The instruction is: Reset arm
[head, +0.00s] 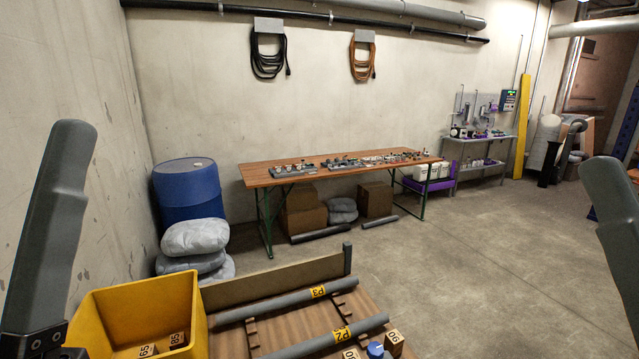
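My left arm shows at the left edge, with one grey finger (58,205) standing upright beside the yellow bin. My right arm shows at the right edge, with one grey finger (612,225) cut off by the frame. Only one finger of each gripper is clearly visible, so their openings are hidden. Nothing is seen held in either one. Below lies a wooden board with grey pipes labelled P3 (270,304) and P2 (320,339). The yellow bin (186,292) holds small numbered wooden blocks (177,340).
A numbered block (394,343) and a blue-capped item (376,350) sit at the board's front edge. Beyond stand a blue barrel (187,190), stacked grey sacks (194,238) and a long wooden table (285,165) with parts. The concrete floor (480,265) at right is clear.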

